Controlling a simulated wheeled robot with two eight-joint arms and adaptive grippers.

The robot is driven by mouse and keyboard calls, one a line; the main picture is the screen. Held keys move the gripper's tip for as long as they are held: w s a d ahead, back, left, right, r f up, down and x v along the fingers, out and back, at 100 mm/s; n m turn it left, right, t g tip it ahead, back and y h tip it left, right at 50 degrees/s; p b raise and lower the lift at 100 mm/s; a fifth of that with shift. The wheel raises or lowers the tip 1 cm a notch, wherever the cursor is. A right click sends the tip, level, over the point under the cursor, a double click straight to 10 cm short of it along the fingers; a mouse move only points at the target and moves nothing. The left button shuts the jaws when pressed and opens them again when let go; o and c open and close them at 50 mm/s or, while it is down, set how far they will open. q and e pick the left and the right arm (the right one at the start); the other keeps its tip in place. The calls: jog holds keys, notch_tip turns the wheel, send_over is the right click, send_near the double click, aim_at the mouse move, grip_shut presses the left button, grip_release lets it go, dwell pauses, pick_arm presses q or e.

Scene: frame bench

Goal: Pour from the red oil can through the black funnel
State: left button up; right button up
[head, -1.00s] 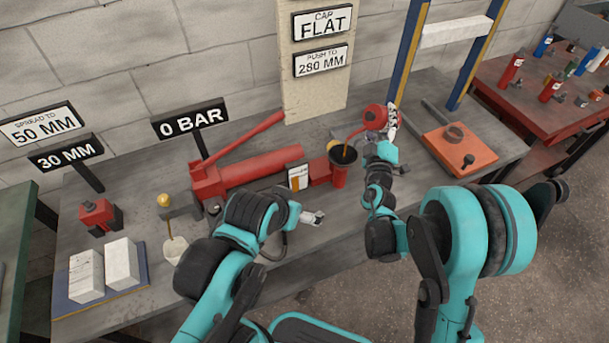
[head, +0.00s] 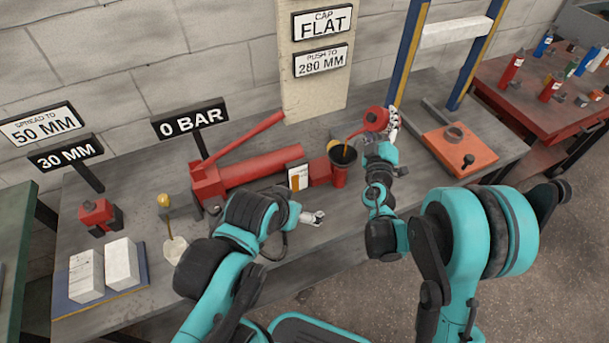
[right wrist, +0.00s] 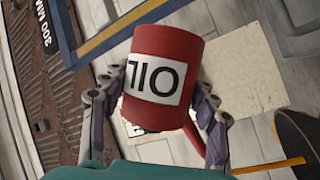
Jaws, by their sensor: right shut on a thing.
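The red oil can (head: 376,119) is held tilted above the bench, its spout pointing down and left to the black funnel (head: 344,156). My right gripper (head: 391,123) is shut on the can. In the right wrist view the can (right wrist: 165,65) sits between both fingers, its white OIL label facing the camera. An orange-brown stream (right wrist: 272,166) runs to the dark funnel rim (right wrist: 299,136). The funnel sits in the top of a red container (head: 339,177); its inside is mostly hidden. My left gripper (head: 316,217) is low over the bench, apart from the can and funnel; its finger gap is unclear.
A red jack-like tool (head: 262,168) lies left of the funnel, with a small orange-and-white card (head: 298,177) between. An orange plate (head: 460,149) lies to the right, near a blue post (head: 408,50). The front of the bench (head: 330,240) is mostly clear.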

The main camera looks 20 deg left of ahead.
jog(key=shift+f, duration=0.2)
jog(key=shift+w+d+f+m+g, duration=0.1)
jog(key=shift+f+m+g, duration=0.3)
jog(key=shift+m, duration=0.2)
jog(key=shift+f+m, duration=0.3)
jog(key=shift+f, duration=0.05)
jog(key=shift+f+m+g, duration=0.3)
jog(key=shift+f+g, duration=0.1)
jog(key=shift+d+h, duration=0.1)
jog(key=shift+h, duration=0.2)
jog(key=shift+m+g+p, duration=0.3)
jog(key=shift+m+g, duration=0.1)
jog(key=shift+m, duration=0.2)
